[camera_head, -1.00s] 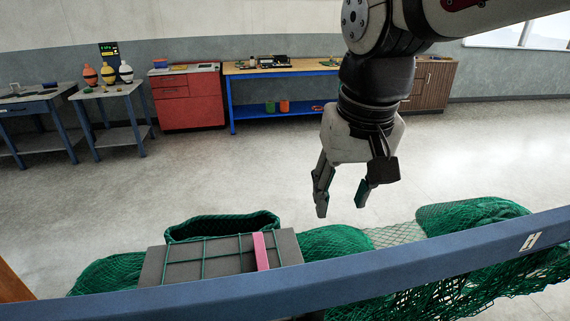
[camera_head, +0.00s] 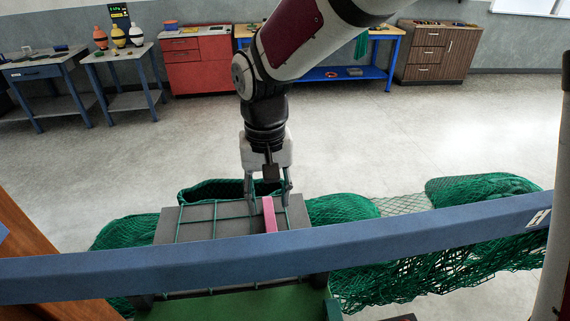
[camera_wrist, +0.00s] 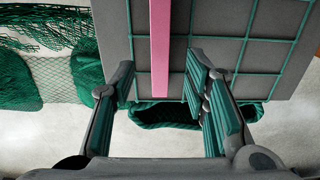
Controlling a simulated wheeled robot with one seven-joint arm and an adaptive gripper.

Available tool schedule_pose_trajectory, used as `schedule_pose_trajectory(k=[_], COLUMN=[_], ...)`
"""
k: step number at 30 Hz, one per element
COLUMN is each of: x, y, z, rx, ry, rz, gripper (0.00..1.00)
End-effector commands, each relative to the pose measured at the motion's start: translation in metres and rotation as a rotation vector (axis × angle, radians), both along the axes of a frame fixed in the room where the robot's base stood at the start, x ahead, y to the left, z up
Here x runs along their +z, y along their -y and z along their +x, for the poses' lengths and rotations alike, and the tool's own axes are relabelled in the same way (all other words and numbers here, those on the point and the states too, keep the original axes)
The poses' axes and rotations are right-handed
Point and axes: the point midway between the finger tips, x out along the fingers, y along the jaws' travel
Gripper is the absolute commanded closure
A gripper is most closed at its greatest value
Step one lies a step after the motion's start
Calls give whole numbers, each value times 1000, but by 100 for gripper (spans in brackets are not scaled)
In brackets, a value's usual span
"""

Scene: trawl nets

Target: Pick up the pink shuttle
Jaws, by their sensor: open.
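The pink shuttle (camera_head: 269,214) is a flat pink strip lying on a grey board (camera_head: 197,229) strung with green twine. In the wrist view the pink shuttle (camera_wrist: 159,48) runs down from the top edge, between my two fingers. My gripper (camera_head: 268,200) is open and points down at the far edge of the board, with a finger on either side of the strip. The shuttle's near end is hidden behind the blue beam in the head view.
A blue beam (camera_head: 400,232) crosses in front of the board. Green netting (camera_head: 343,208) lies beside and behind the board. A white table with floats (camera_head: 120,53), a red cabinet (camera_head: 200,62) and benches stand along the far wall. The floor between is clear.

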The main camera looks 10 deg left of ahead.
Motion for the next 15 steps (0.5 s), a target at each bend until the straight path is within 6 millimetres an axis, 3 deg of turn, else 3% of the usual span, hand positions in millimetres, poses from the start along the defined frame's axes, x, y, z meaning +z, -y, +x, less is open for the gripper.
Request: schedule_pose_trajectory(k=[8, 15], x=[-20, -51], y=[0, -1], z=[0, 4], rx=[0, 0], ry=[-1, -2], rz=[-1, -1], gripper=[58, 58])
